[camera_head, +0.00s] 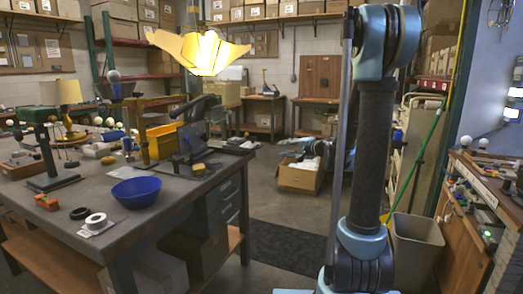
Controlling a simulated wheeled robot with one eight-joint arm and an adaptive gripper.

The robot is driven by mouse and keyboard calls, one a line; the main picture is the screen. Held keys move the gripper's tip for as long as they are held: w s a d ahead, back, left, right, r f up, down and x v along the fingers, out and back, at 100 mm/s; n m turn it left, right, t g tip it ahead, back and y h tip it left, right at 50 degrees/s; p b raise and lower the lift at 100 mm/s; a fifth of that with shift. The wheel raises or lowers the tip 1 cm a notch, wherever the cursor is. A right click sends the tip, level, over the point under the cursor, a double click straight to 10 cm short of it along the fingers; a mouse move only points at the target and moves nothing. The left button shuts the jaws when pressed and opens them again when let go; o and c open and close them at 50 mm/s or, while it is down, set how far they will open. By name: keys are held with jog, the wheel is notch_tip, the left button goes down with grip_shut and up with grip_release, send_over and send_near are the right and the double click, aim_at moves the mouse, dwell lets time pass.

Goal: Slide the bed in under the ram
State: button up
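My gripper is not in view; only links of my own arm show, upright at the right. On the workbench (95,245) stands a dark machine (203,112) with a curved upper body, on a dark base plate with a small orange piece on it. Beside it stands an upright yellow-brown frame (140,135). A dark post on a flat foot (48,160) stands farther left. I cannot tell which of these carries the ram, and I cannot pick out the bed with certainty at this size.
A blue bowl (136,191), a white ring (96,220) and a dark ring (79,213) lie near the bench's front. A yellow shade (200,52) hangs above. A cardboard box (300,178) and a bin (416,250) stand on the floor.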

jog(key=x, duration=1.7)
jog(key=shift+w+a+r, duration=0.1)
jog(key=shift+w+a, duration=0.05)
jog(key=shift+w, duration=0.25)
jog(key=shift+c, duration=0.2)
grip_shut()
